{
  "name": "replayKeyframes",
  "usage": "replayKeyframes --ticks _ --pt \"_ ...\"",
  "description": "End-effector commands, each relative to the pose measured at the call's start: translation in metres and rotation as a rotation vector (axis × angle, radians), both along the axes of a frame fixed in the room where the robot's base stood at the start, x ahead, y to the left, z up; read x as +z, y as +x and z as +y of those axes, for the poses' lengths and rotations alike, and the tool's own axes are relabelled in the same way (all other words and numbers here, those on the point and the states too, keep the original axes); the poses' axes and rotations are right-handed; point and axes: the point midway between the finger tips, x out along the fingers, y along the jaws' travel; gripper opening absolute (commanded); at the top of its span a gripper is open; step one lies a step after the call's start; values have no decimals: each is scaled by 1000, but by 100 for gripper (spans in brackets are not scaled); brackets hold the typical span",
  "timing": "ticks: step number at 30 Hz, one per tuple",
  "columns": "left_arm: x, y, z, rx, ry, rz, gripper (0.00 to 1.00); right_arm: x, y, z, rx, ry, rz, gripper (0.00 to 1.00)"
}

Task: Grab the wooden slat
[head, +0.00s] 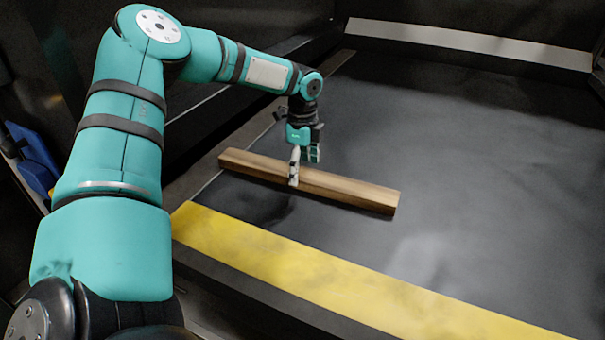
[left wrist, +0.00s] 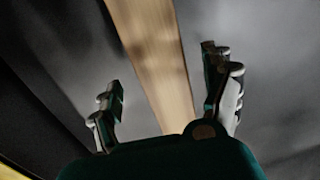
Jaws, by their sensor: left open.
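The wooden slat (head: 345,188) is a long brown bar lying on the dark floor, just behind the yellow stripe. My left gripper (head: 304,168) points down over the slat, left of its middle. One finger shows in front of the slat's near side, and the other is by its far side. In the left wrist view the slat (left wrist: 156,55) runs between the two spread fingers of the left gripper (left wrist: 165,108), with gaps on both sides. The gripper is open. My right gripper is in neither view.
A yellow stripe (head: 300,265) runs along the near edge of the dark floor (head: 470,170). A pale strip (head: 470,42) lines the back wall. Dark walls stand at the left and back. The floor right of the slat is clear. A blue object (head: 33,160) is at the far left.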

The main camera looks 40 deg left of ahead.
Motion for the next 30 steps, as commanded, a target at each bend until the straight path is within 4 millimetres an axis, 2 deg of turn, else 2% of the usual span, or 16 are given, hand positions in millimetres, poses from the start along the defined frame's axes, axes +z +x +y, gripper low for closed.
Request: replayKeyframes --ticks 1,6,13,30 --pt "-4 0 -1 -1 1 5 83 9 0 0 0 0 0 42" --pt "-22 0 0 1 2 1 83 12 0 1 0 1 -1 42" --pt "-24 1 0 1 1 -3 83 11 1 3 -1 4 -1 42" --pt "-24 1 0 1 1 -2 8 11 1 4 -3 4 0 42"
